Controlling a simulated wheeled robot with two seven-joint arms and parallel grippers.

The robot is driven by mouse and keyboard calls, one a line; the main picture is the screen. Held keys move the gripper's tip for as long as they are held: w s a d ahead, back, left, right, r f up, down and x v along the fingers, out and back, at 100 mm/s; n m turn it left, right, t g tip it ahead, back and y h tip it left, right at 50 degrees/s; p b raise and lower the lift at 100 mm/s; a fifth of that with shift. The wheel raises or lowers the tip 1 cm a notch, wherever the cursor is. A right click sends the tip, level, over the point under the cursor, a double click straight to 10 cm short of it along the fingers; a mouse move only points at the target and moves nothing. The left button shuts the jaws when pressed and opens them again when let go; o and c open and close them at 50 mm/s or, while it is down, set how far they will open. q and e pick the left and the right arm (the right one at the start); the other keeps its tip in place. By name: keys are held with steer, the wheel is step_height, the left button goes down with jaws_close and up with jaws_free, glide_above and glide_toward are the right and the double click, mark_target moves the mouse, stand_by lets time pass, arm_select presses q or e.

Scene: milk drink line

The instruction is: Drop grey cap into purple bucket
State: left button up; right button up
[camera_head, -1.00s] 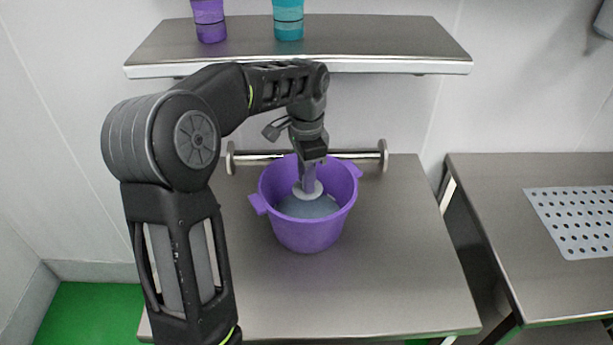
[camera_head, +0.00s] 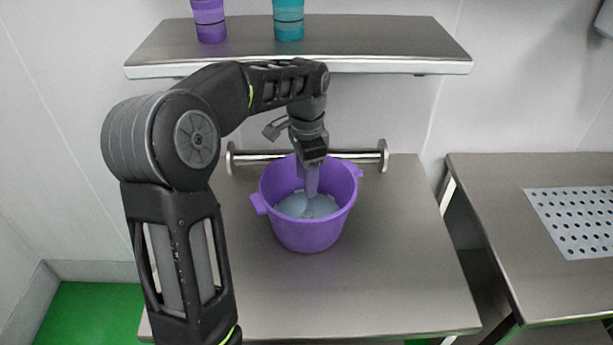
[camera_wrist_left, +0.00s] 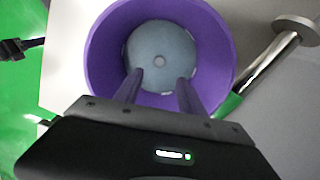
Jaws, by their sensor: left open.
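The purple bucket (camera_head: 307,235) stands upright on the steel table. The left wrist view looks down into the bucket (camera_wrist_left: 105,55) from above. At its bottom is a round blue-grey piece (camera_head: 291,206) with a small pale spot at its middle; it looks like the grey cap. It also shows in the wrist view (camera_wrist_left: 160,52). My left gripper (camera_head: 309,190) points down into the bucket. Its two fingers (camera_wrist_left: 160,80) are apart with nothing between them, above the blue-grey piece. The fingers hide part of it in the head view. My right gripper is not in view.
A steel bar (camera_head: 350,155) runs behind the bucket. A shelf (camera_head: 360,45) above holds a purple cup (camera_head: 209,20) and a teal cup (camera_head: 288,20). A second table (camera_head: 490,195) with a perforated plate (camera_head: 580,220) stands right. The table front is clear.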

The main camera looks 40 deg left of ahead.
arm_select(q)
step_height(320, 180, up, 7)
steer(key=p, duration=0.4)
steer(key=shift+p, duration=0.35)
steer(key=shift+f, duration=0.1)
